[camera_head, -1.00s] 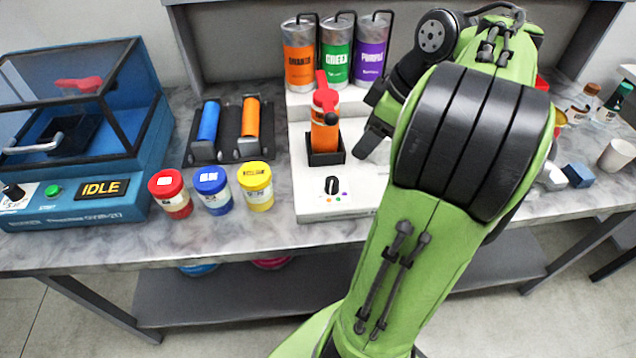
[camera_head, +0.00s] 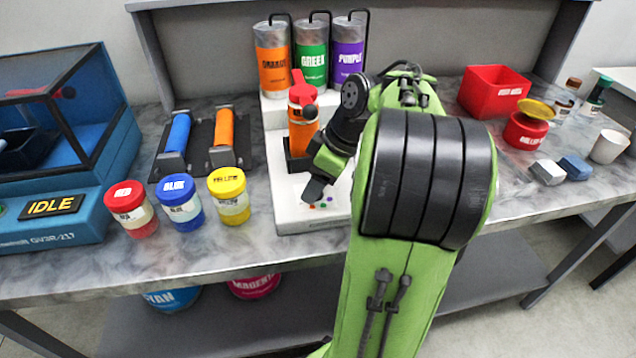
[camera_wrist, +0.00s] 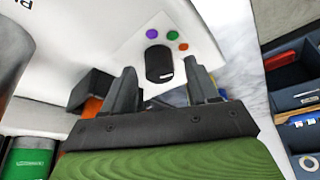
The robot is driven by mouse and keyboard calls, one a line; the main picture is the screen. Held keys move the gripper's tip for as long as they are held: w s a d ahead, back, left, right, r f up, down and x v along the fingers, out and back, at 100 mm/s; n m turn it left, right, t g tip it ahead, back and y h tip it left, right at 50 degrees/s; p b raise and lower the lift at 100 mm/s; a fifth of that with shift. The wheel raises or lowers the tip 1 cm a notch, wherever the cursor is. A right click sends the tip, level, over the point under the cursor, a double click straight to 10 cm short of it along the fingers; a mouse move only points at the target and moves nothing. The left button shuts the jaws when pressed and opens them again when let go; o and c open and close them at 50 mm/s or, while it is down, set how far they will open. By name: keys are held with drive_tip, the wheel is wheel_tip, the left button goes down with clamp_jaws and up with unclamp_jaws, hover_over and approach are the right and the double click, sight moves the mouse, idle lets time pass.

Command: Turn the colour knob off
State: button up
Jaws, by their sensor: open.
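The colour knob (camera_wrist: 159,64) is a black round knob with a small white mark. It sits on the white dispenser panel (camera_head: 290,216), beside purple, green and orange dots. In the wrist view the knob lies just beyond and between my two open fingertips. My gripper (camera_wrist: 158,80) is open and empty, and contact with the knob cannot be told. In the head view my gripper (camera_head: 314,188) is over the front of the panel and hides the knob.
An orange bottle with a red top (camera_head: 301,130) stands in a black holder behind my gripper. Orange, green and purple canisters (camera_head: 312,60) stand at the back. Red, blue and yellow jars (camera_head: 181,203) are to the left. A red bin (camera_head: 494,92) is at the right.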

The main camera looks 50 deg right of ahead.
drive_tip(key=c, duration=1)
drive_tip(key=shift+c, duration=0.2)
drive_tip(key=shift+m, duration=0.3)
drive_tip(key=m+h, duration=0.1)
drive_tip(key=m, duration=0.3)
drive_tip(key=shift+a+t+h, duration=0.2)
drive_tip(key=shift+t+h, duration=0.1)
drive_tip(key=shift+h, duration=0.1)
drive_tip(key=shift+m+h+b, duration=0.35)
drive_tip(key=shift+m+h, duration=0.25)
drive_tip(key=shift+m, duration=1)
drive_tip(key=o, duration=1)
drive_tip(key=shift+o, duration=0.2)
drive_tip(key=shift+r, duration=0.1)
